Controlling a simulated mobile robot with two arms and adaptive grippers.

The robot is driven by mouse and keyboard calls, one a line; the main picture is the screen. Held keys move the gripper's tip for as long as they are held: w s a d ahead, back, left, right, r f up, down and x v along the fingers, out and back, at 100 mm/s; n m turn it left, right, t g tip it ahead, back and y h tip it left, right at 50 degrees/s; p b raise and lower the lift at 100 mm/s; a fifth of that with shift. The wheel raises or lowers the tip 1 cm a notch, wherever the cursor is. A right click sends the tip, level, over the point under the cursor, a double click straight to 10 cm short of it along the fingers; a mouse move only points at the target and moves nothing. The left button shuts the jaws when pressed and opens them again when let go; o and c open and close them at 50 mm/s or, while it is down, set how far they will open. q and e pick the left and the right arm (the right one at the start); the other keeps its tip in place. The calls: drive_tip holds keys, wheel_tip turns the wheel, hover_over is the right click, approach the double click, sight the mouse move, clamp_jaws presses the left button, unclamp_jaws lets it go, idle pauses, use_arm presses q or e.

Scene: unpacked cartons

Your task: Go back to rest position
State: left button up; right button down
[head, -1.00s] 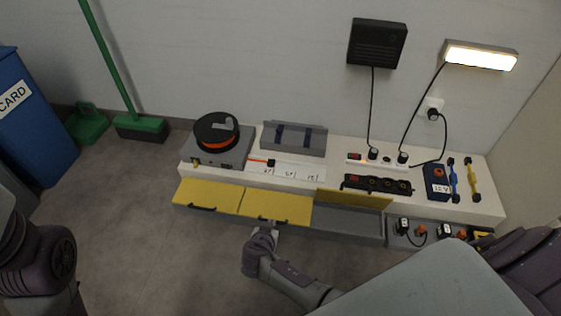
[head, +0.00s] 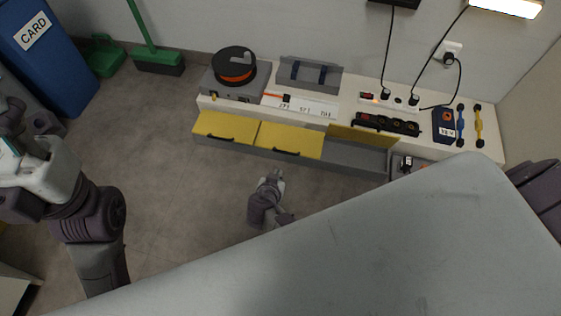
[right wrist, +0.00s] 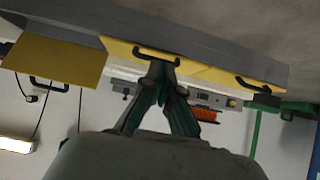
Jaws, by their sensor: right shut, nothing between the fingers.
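My right gripper (head: 274,176) is in the head view, over the floor just in front of the low bench and apart from its yellow flaps. In the right wrist view its fingers (right wrist: 162,72) are together with nothing between them. My left arm comes in at the left edge of the head view, with the left gripper (head: 14,118) partly cut off there; its finger state is unclear.
The bench (head: 350,96) carries a cable reel (head: 234,64), a power strip (head: 388,123) and other items. Two yellow flaps (head: 226,128) are closed; a third (head: 358,135) stands raised over a grey compartment. A blue bin (head: 58,62) and green broom (head: 158,60) stand left. Floor between is clear.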

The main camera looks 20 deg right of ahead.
drive_tip(key=shift+s+a, duration=0.3)
drive_tip(key=shift+s, duration=0.15)
